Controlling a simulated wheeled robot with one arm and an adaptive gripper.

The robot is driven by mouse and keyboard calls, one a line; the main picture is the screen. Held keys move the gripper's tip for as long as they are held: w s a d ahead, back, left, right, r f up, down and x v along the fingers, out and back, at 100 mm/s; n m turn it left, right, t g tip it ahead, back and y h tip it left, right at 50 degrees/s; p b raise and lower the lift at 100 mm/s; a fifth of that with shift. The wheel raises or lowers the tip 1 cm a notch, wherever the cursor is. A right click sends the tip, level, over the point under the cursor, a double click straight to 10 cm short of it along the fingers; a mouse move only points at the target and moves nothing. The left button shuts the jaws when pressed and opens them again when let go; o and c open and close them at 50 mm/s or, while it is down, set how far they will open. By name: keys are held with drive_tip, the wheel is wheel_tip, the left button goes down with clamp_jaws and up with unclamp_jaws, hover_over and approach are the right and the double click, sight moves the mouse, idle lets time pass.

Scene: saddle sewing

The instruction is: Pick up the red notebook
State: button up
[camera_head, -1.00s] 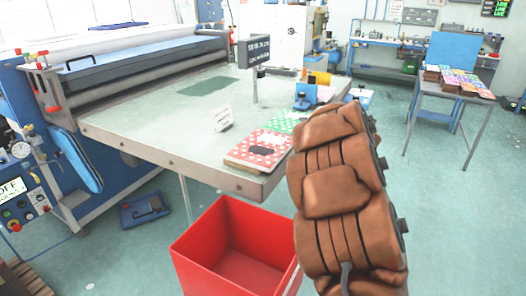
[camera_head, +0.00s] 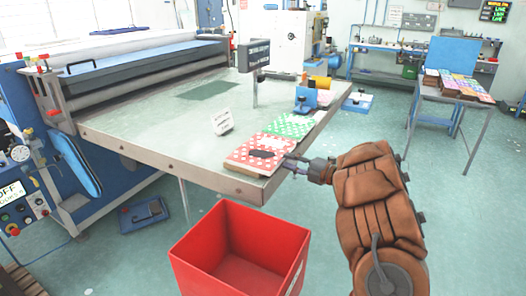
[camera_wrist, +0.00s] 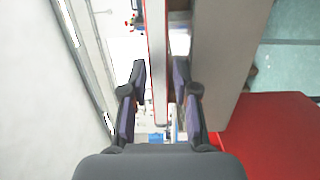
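The red notebook (camera_head: 246,158) with white dots and a dark patch lies at the near right corner of the large table. My gripper (camera_head: 292,163) is at its right side, by the table edge. In the wrist view the two fingers (camera_wrist: 159,72) are apart. The notebook's thin edge (camera_wrist: 157,45), with a red line along it, runs between them. Gaps show on both sides, so the gripper looks open around the edge and not closed on it.
A green dotted notebook (camera_head: 290,126) lies just behind the red one. A small white sign (camera_head: 222,122) stands to its left. A blue holder (camera_head: 306,98) is farther back. A red bin (camera_head: 190,262) stands on the floor below the near table edge.

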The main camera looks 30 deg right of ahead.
sight(269, 151)
drive_tip(key=p+x, duration=0.1)
drive_tip(key=x, duration=0.3)
drive_tip(key=p+x, duration=0.1)
drive_tip(key=x, duration=0.1)
drive_tip(key=p+x, duration=0.1)
drive_tip(key=x, duration=0.1)
drive_tip(key=shift+w+a+r, duration=0.1)
drive_tip(key=shift+w+r, duration=0.1)
drive_tip(key=shift+w, duration=0.15)
drive_tip(key=shift+w+f, duration=0.1)
drive_tip(key=shift+w, duration=0.15)
drive_tip(key=shift+c, duration=0.4)
clamp_jaws()
